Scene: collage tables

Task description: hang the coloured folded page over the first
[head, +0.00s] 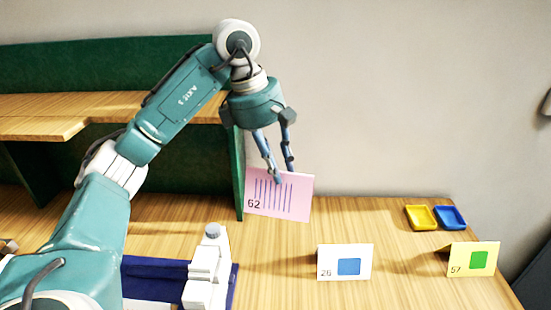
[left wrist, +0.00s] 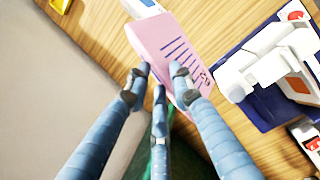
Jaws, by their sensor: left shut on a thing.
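My left gripper (head: 277,180) is shut on the pink folded page (head: 287,202), which bears the number 62 and several dark upright lines. The page is slightly tilted, near the back of the table by the green panel; I cannot tell whether its lower edge touches the table. In the left wrist view, the fingers (left wrist: 160,88) meet the near edge of the pink page (left wrist: 168,38). A white folded page (head: 329,257) numbered 26 with a blue patch stands on the table, and a cream one (head: 459,257) numbered 57 with a green patch stands at the right. My right gripper is not in view.
A yellow tray (head: 420,217) and a blue tray (head: 450,217) lie at the back right. A white device (head: 204,270) stands on a dark blue base (head: 150,271) at the front left. A green panel (head: 237,165) rises left of the pink page. Bare wood lies between the standing pages.

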